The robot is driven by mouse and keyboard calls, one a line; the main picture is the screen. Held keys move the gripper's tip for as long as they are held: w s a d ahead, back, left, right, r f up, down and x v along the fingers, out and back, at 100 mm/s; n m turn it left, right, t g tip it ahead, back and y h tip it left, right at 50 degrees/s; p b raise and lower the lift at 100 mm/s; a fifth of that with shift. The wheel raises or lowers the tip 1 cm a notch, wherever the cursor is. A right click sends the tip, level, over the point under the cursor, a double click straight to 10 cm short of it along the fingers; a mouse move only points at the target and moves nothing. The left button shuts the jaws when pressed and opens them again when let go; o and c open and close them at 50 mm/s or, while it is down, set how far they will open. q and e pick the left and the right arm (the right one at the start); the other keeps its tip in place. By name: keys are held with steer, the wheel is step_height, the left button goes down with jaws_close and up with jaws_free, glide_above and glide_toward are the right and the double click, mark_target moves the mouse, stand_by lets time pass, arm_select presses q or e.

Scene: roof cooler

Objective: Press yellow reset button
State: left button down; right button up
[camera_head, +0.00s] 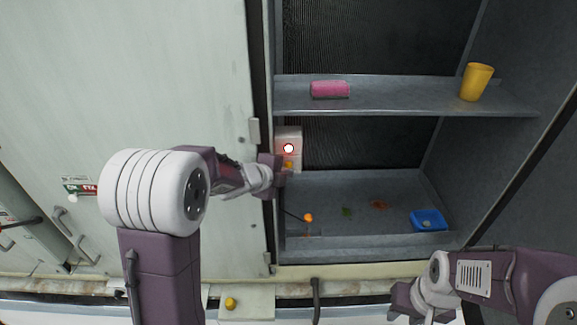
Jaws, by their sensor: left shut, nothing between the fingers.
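A small pale control box (296,137) is fixed at the left inner side of the open cooler cabinet. Just below the light is a small yellow-orange button (288,165), partly hidden by my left gripper. My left gripper (281,170) is shut and empty, with its tip at the box's lower edge beside the button; I cannot tell whether it touches. My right gripper (400,303) is low at the right, in front of the cabinet and far from the box; its fingers are unclear.
A shelf (400,97) holds a pink roll (330,89) and a yellow cup (477,82). On the cabinet floor are an orange knob on a thin rod (308,217), stains and a blue tray (428,220). The open door (150,70) stands left. A yellow item (231,303) lies in front.

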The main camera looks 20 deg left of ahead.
arm_select(q)
steer(key=shift+w, duration=0.15)
steer(key=shift+w+a, duration=0.1)
steer(key=shift+w, duration=0.15)
steer(key=shift+w+p, duration=0.2)
steer(key=shift+p, duration=0.15)
stand_by(0.5)
steer(key=shift+w+a+r, duration=0.1)
steer(key=shift+r, duration=0.35)
stand_by(0.8)
